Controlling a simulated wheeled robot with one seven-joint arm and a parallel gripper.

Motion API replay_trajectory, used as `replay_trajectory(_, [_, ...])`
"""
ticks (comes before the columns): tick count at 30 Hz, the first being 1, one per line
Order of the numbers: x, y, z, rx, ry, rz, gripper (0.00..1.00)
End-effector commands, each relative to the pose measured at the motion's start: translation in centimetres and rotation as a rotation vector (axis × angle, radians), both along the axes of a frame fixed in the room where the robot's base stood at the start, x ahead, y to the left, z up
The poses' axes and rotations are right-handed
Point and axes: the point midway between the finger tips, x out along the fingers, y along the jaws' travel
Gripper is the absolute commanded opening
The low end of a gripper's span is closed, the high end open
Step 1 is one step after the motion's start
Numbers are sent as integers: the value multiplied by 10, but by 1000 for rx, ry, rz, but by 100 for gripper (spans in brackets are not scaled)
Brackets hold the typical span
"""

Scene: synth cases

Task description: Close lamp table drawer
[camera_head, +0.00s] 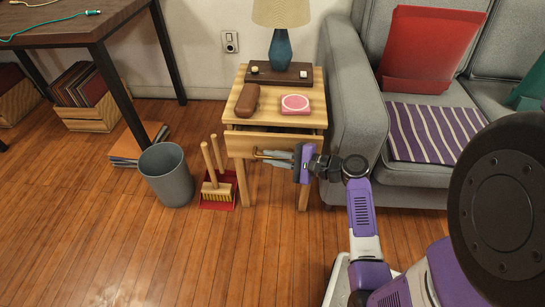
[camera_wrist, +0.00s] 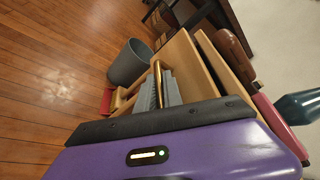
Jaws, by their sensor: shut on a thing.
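The wooden lamp table (camera_head: 270,108) stands left of the grey sofa. Its drawer (camera_head: 245,145) is partly pulled out, its front standing forward of the tabletop edge. A gap shows between the drawer front (camera_wrist: 182,62) and the table (camera_wrist: 222,70) in the wrist view. My gripper (camera_head: 274,156) reaches in from the right at the drawer front. Its grey fingers (camera_wrist: 160,92) are shut on the brass bar handle (camera_wrist: 157,74), which they partly hide. The inside of the drawer is mostly hidden.
A red dustpan with brushes (camera_head: 218,188) and a grey bin (camera_head: 167,175) stand left. The sofa (camera_head: 355,125) is close on the right.

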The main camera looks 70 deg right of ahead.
Motion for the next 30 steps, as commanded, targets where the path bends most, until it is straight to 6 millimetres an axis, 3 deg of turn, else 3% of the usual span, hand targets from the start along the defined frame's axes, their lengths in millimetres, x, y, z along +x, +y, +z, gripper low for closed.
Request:
replay_trajectory(26, [-1,-1,-1,0,2,-3,0])
replay_trajectory(30, [2,-13,0,-2,2,-3,0])
